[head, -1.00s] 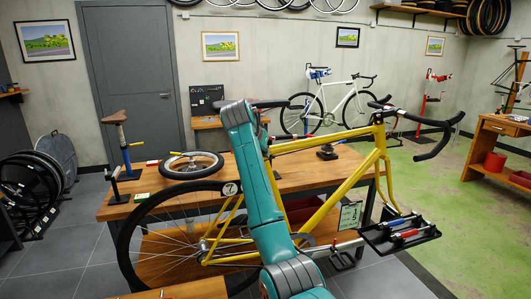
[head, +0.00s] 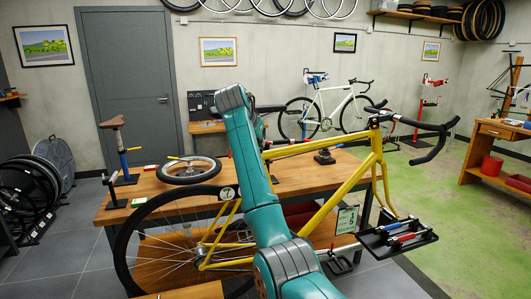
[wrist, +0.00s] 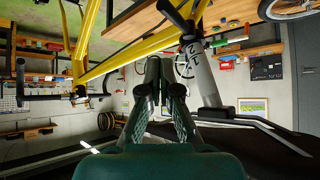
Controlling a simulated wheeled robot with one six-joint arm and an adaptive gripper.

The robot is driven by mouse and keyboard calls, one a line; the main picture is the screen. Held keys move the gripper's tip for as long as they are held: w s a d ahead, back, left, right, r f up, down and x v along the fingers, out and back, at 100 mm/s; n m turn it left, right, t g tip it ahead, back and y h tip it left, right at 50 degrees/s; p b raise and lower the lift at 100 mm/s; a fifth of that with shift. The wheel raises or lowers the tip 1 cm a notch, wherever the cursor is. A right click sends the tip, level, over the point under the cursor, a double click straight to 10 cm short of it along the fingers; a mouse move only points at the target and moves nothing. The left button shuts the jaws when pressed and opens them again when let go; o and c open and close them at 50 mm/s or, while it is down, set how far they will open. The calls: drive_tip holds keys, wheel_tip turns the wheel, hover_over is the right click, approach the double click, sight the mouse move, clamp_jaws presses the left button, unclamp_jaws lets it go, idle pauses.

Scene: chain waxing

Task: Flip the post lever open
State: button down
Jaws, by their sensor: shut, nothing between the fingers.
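The yellow bike frame (head: 345,190) stands in front of the workbench in the head view. The wrist view is upside down. It shows the silver seat post (wrist: 201,80), with dark markings, running between the frame and the black saddle (wrist: 235,140) with its metal rails. A short black lever (wrist: 174,14) shows by the top of the post, at the frame's clamp. My gripper (wrist: 165,68) is shut and empty, left of the post in the picture and pointing towards the lever area. I cannot tell its exact distance from the lever. My arm hides the post and lever in the head view.
A black tool tray (head: 375,250) sits at the right. Green floor (head: 450,235) is clear at the right.

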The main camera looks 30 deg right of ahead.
drive_tip(key=a+r, duration=0.1)
drive_tip(key=w+a+r, duration=0.1)
drive_tip(key=a+r, duration=0.1)
drive_tip(key=shift+w+r, duration=0.1)
drive_tip(key=shift+r, duration=0.05)
idle(0.6)
